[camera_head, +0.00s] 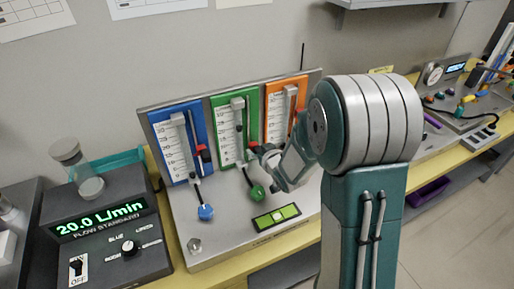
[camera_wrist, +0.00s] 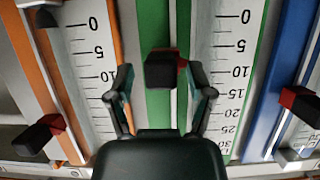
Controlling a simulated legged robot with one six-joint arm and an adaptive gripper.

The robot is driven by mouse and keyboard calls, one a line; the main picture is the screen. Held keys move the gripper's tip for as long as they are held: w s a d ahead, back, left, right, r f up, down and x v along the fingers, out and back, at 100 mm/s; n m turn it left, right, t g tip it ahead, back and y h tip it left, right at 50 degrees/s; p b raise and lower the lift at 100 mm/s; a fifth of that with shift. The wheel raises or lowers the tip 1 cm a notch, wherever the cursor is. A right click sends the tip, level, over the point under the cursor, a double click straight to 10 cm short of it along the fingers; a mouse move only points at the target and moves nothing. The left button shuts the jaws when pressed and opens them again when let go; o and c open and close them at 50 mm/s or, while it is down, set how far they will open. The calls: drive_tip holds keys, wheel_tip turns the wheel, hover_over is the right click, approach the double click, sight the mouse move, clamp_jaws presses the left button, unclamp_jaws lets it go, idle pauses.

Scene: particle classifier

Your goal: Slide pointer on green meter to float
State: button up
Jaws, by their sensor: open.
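The green meter (camera_head: 221,103) stands between a blue and an orange meter on a sloped metal panel. Its tube has a dark spot (camera_head: 239,128) that looks like the float. Its pointer, a black block with a red part, shows in the wrist view (camera_wrist: 160,71). My gripper (camera_wrist: 160,92) is open, its fingers on either side of and below that pointer in the picture. I cannot tell whether a finger touches it. In the head view my gripper (camera_head: 262,150) is in front of the green meter's lower right. The float cannot be made out in the wrist view.
The blue meter (camera_head: 163,129) and orange meter (camera_head: 272,123) have pointers of their own close by. A green knob (camera_head: 257,193) and blue knob (camera_head: 206,213) sit below. A spirit level (camera_head: 277,216) lies on the panel's base. The flow standard (camera_head: 110,230) reads 20.0 L/min.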

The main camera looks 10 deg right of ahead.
drive_tip(key=shift+c, duration=0.3)
drive_tip(key=shift+a, duration=0.1)
clamp_jaws()
wheel_tip(320, 180, up, 9)
drive_tip(key=shift+r, duration=0.15)
drive_tip(key=shift+o, duration=0.3)
unclamp_jaws()
drive_tip(key=v, duration=1.1)
drive_tip(key=shift+s, duration=0.4)
